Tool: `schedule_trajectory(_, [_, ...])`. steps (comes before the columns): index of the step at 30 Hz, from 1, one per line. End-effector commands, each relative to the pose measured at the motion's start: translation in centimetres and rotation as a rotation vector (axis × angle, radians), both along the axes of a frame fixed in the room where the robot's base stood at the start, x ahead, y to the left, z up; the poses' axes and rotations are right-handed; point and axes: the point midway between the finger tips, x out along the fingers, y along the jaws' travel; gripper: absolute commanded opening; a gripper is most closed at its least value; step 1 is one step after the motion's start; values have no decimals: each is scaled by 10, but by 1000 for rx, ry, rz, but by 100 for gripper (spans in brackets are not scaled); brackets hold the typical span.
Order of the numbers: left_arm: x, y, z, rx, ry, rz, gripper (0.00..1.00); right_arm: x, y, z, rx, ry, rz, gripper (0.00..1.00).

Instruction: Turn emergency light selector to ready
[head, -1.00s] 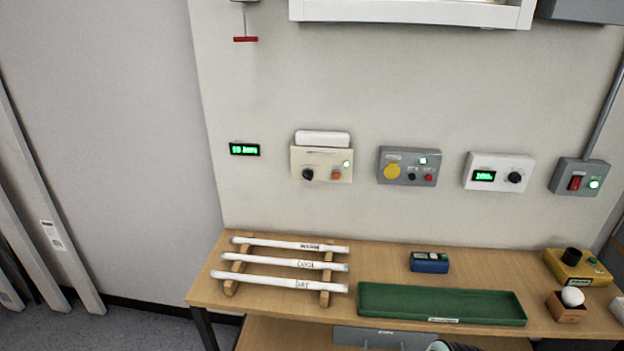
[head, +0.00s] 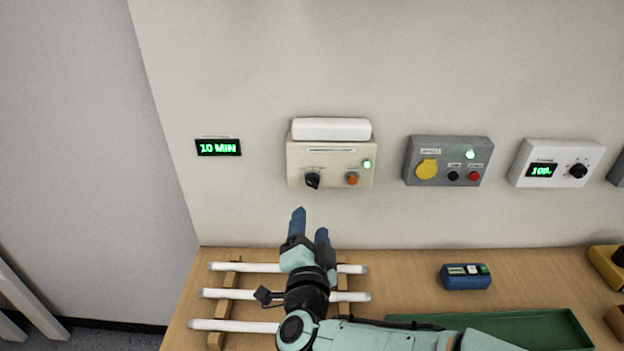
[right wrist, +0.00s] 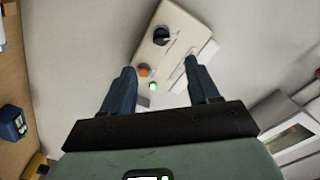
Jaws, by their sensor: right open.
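The emergency light unit (head: 331,163) is a cream box on the wall with a white lamp bar (head: 331,129) on top. It carries a black selector knob (head: 312,180), an orange button (head: 352,179) and a lit green lamp (head: 367,164). My right gripper (head: 311,222) is open and empty, below the unit and apart from it, fingers pointing up toward the wall. In the right wrist view the selector knob (right wrist: 161,36) shows beyond the fingertips (right wrist: 160,70), near the unit's far end. The knob's label is too small to read. My left gripper is not in view.
A green "10 MIN" display (head: 218,148) is left of the unit; a grey box with a yellow button (head: 427,169) is right of it. White tubes (head: 232,326) lie on a wooden rack beneath my right arm. A blue device (head: 466,277) and green tray (head: 540,327) share the bench.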

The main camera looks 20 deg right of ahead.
Motion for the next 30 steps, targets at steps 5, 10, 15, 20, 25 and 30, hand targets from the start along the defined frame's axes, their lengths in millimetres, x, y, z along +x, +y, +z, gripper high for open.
schedule_trajectory(5, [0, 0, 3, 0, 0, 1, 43, 22, -7, 1, -1, 0, -4, 60])
schedule_trajectory(10, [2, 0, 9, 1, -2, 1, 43, 58, -17, 0, -1, 1, -3, 60])
schedule_trajectory(15, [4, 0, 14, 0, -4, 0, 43, 91, -27, 1, -2, -1, -3, 60])
schedule_trajectory(20, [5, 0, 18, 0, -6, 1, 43, 113, -33, 0, -1, 1, -1, 60])
schedule_trajectory(25, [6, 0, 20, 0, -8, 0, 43, 125, -36, 0, -2, 0, 1, 60])
schedule_trajectory(30, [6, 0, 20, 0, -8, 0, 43, 126, -36, 0, -1, 0, 1, 60])
